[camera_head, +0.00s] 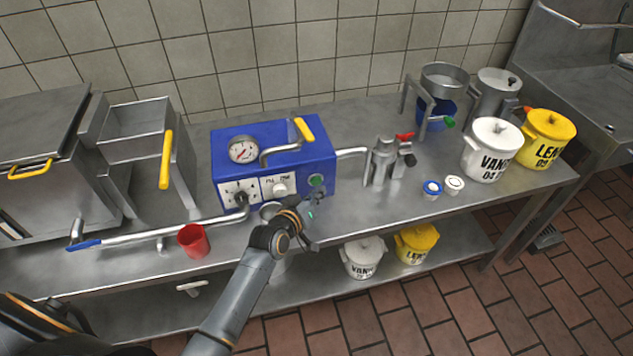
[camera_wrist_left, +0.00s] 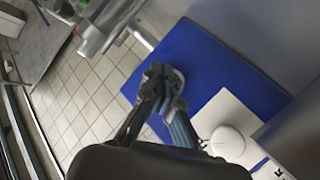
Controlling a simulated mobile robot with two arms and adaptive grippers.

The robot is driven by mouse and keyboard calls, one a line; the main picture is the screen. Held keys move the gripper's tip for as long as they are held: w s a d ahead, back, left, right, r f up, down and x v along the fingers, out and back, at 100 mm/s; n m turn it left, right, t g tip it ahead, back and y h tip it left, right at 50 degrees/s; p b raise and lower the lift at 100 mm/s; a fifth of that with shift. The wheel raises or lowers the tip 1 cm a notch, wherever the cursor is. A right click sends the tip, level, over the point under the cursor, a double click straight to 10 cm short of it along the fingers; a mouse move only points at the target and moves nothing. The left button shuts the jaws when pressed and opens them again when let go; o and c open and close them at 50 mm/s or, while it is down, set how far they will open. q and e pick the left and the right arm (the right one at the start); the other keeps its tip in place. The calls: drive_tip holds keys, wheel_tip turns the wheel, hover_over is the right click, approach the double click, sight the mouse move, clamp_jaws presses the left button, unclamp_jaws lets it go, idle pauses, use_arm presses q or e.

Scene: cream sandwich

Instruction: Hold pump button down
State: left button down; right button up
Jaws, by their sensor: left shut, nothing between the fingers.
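The blue pump box (camera_head: 232,160) stands on the steel counter and has a round gauge on its front. The green button (camera_head: 316,181) sits at the lower right of that front. My left gripper (camera_head: 318,198) is shut and empty, its tips just below and in front of the button. In the left wrist view the shut fingertips (camera_wrist_left: 160,84) lie over a pale ring (camera_wrist_left: 179,78) on the blue box (camera_wrist_left: 196,52) and hide most of it. I cannot tell whether they touch or press the button. My right gripper is not in view.
A white knob (camera_head: 279,189) is left of the button and also shows in the left wrist view (camera_wrist_left: 227,142). A red cup (camera_head: 193,240) stands near the counter's front edge. A metal valve fitting (camera_head: 380,165) stands to the right. Lidded pots (camera_head: 491,150) are further right.

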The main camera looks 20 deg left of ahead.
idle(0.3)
use_arm(q)
drive_tip(key=shift+w+a, duration=0.25)
drive_tip(key=shift+w, duration=0.1)
drive_tip(key=shift+w+a, duration=0.25)
drive_tip(key=shift+w, duration=0.1)
idle(3.7)
idle(1.8)
drive_tip(key=shift+s+d+p, duration=0.5)
drive_tip(key=shift+s, duration=0.2)
